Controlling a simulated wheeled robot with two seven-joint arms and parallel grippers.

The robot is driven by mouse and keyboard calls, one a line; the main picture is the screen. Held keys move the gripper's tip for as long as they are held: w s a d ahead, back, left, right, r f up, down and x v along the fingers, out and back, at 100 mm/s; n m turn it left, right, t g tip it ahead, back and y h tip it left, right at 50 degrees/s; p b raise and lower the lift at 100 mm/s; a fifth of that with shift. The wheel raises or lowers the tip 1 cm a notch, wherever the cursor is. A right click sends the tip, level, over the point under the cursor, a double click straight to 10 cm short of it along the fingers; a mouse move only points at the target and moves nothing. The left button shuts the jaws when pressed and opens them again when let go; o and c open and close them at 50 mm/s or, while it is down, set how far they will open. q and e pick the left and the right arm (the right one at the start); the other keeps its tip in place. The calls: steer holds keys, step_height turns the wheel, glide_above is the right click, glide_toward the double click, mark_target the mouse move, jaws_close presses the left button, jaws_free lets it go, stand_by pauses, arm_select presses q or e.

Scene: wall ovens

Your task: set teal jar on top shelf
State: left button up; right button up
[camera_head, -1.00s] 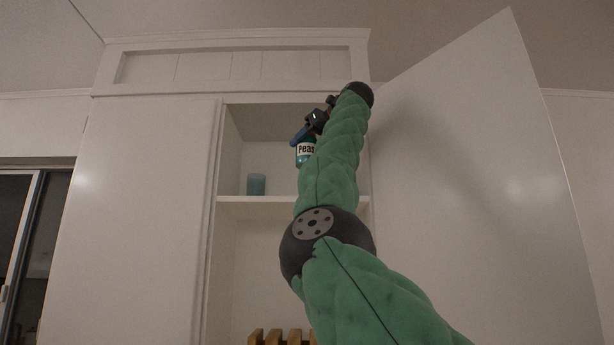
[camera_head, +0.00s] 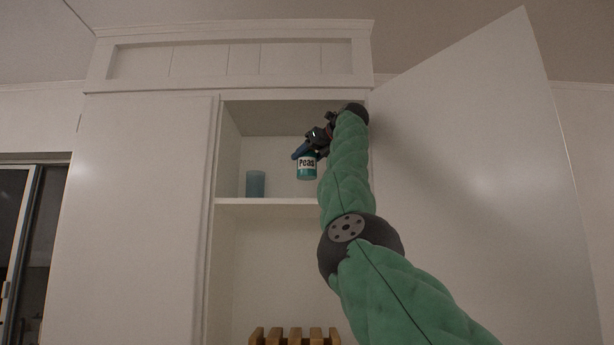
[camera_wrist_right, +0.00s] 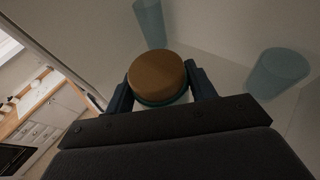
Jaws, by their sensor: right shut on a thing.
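The teal jar (camera_head: 307,171) has a white label reading "Peas". It hangs upright in my right gripper (camera_head: 302,152), in the upper compartment of the open cabinet, with its bottom above the shelf board (camera_head: 268,201). In the right wrist view the jar's round brown lid (camera_wrist_right: 157,76) sits between the two blue fingers, which are shut on it. The top shelf is the board below the jar. My left gripper is not in view.
A blue-teal glass (camera_head: 256,184) stands on the same shelf, left of the jar. Two bluish glasses show in the right wrist view, one at the top (camera_wrist_right: 150,22) and one at right (camera_wrist_right: 278,72). The open cabinet door (camera_head: 480,180) stands at right. Wooden slats (camera_head: 295,337) show below.

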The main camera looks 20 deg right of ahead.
mark_target(308, 179)
steer(key=shift+w+d+r+p, duration=0.1)
steer(key=shift+w+p, duration=0.2)
steer(key=shift+w, duration=0.1)
steer(key=shift+f, duration=2.35)
steer(key=shift+w+f+p, duration=0.15)
steer(key=shift+f+p, duration=0.4)
steer(key=shift+f, duration=0.05)
steer(key=shift+w+f+p, duration=0.15)
steer(key=shift+f+p, duration=0.35)
steer(key=shift+f, duration=0.1)
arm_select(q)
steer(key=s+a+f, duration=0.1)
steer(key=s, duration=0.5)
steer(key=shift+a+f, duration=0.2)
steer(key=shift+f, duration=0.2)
arm_select(e)
steer(key=shift+s+d, duration=0.1)
steer(key=shift+s, duration=0.05)
steer(key=shift+f, duration=0.15)
